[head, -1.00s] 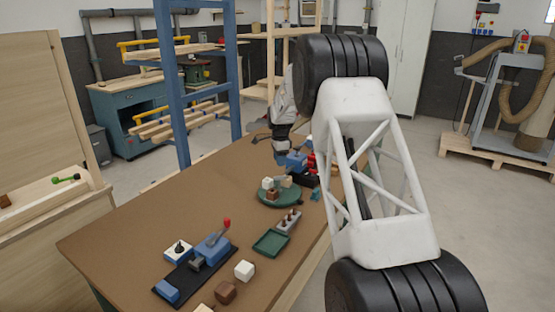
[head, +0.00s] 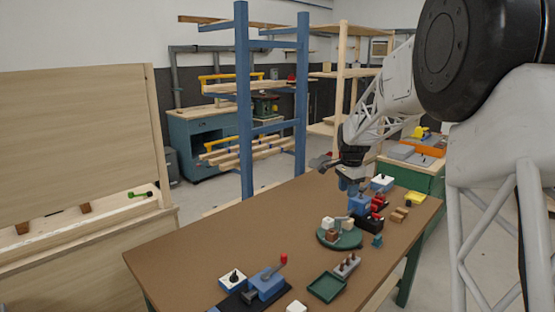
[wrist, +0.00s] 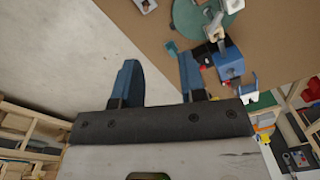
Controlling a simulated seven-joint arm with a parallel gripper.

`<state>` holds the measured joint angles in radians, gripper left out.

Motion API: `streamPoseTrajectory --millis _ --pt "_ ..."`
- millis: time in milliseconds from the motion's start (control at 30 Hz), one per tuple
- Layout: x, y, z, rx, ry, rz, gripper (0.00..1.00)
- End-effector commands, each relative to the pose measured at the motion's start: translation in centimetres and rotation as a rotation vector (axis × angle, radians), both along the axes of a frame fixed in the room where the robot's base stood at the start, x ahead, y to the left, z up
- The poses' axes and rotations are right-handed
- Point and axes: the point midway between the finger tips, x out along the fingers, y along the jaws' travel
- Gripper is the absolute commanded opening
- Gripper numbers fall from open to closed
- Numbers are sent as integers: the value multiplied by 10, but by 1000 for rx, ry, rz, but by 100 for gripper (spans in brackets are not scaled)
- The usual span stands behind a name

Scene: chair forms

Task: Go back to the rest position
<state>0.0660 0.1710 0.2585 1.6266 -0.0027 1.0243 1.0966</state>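My gripper (head: 336,174) is above the far end of the brown table (head: 215,240) in the head view, near a blue device (head: 358,204). In the wrist view, the two blue fingers of my gripper (wrist: 158,78) stand well apart with nothing between them. Pale floor (wrist: 60,60) shows behind the left finger, and the table edge runs close to the right finger. My arm fills the right side of the head view.
The table holds a green turntable (head: 350,241) with blocks, a grey peg holder (head: 346,265), a green tray (head: 327,287) and a blue lever device (head: 266,284). A blue rack (head: 244,100) stands behind. The table's left part is bare.

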Motion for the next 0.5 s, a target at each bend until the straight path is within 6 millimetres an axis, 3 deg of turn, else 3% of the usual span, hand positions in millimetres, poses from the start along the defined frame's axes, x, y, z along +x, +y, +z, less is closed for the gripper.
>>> streamPoseTrajectory --millis 233,500 --pt "-65 10 33 -12 -21 139 38" --pt "-136 19 57 -27 -42 290 38"
